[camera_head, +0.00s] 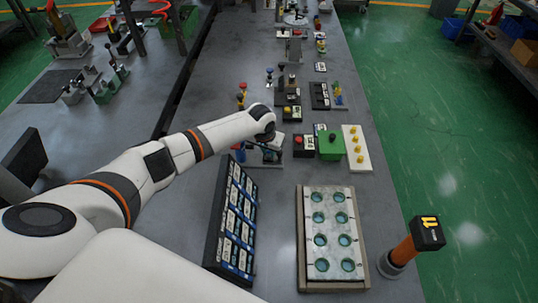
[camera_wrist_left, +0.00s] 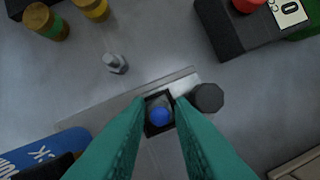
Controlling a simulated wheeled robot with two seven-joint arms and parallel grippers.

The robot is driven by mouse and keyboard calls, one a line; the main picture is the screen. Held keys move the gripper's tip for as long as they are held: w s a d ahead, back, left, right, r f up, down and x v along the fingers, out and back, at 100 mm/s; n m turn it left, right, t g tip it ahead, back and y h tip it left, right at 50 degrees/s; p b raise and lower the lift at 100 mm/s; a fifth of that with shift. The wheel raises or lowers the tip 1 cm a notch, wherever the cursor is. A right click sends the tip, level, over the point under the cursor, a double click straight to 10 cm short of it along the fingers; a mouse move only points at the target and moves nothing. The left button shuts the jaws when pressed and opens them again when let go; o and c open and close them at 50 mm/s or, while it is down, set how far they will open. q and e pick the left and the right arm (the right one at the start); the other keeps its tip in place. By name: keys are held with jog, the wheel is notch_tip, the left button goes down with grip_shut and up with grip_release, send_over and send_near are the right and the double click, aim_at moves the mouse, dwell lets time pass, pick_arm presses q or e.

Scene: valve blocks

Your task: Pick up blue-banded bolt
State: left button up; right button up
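My left gripper (camera_head: 268,150) is low over the table in the head view, partly hidden by its own wrist. In the left wrist view its two teal fingers (camera_wrist_left: 162,100) are apart. Between and below them is a round blue-topped piece (camera_wrist_left: 160,116), seen from above in a black square holder (camera_wrist_left: 151,129). It appears to be the blue-banded bolt; its band and shaft cannot be made out. I see no clear contact with the fingers. A dark hexagonal piece (camera_wrist_left: 208,97) is just right of the fingers. My right gripper is not in view.
A grey bolt (camera_wrist_left: 115,64) and yellow pieces (camera_wrist_left: 42,21) stand farther left. A red-button box (camera_head: 304,146) and green box (camera_head: 331,144) are right of the gripper. A labelled rack (camera_head: 232,220) and valve block (camera_head: 332,228) are nearer. An orange post (camera_head: 404,251) stands at right.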

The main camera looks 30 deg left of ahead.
pick_arm(q)
jog(key=shift+c, duration=0.3)
grip_shut()
